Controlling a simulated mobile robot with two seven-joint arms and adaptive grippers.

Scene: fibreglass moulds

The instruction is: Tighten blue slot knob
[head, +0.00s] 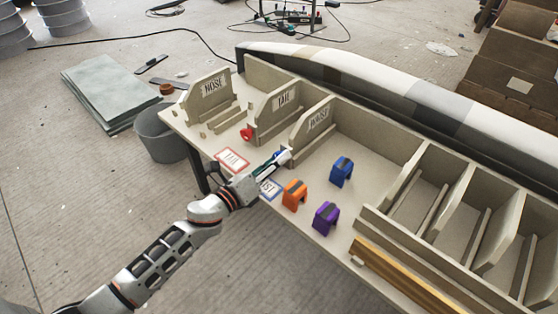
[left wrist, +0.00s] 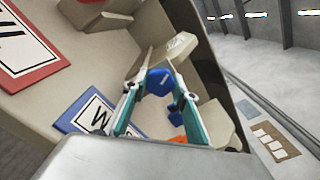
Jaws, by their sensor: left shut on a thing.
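The blue knob (head: 278,155) sits at the front of the third slot, whose label (head: 318,118) is hard to read; the gripper partly hides it. In the left wrist view the blue knob (left wrist: 159,81) shows faceted between the fingertips. My left gripper (head: 285,156) is shut on the knob, reaching in from the front edge of the table. Its teal fingers (left wrist: 159,88) flank the knob in the left wrist view. My right gripper is in neither view.
A red knob (head: 246,134) sits at the TAIL slot. Blue (head: 341,171), orange (head: 294,194) and purple (head: 326,217) blocks stand right of the gripper. Red-framed (head: 232,160) and blue-framed (head: 271,189) cards lie in front. A grey bin (head: 165,135) stands left of the table.

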